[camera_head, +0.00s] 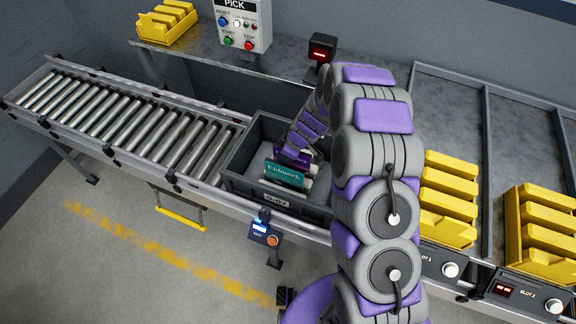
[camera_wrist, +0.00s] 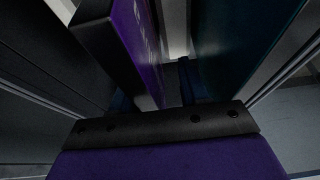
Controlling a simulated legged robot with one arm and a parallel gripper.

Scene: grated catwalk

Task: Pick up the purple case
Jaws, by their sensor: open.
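The purple case (camera_head: 284,151) stands on edge in a dark grey bin (camera_head: 236,186), partly hidden by my arm and by a teal case (camera_head: 285,175) in front of it. In the wrist view the purple case (camera_wrist: 137,40) rises close in front of my gripper (camera_wrist: 156,92), with the teal case (camera_wrist: 245,35) to its right and a gap between them. My gripper is open and reaches down into the bin. Dark blue finger parts show low on either side of the purple case; whether they touch it is unclear.
The bin sits on a conveyor at the end of a roller section (camera_head: 135,120). Yellow racks (camera_head: 447,200) stand on the metal table at right. A control box (camera_head: 243,25) and a scanner with a red display (camera_head: 321,48) stand behind. A small post with a button (camera_head: 265,235) stands in front.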

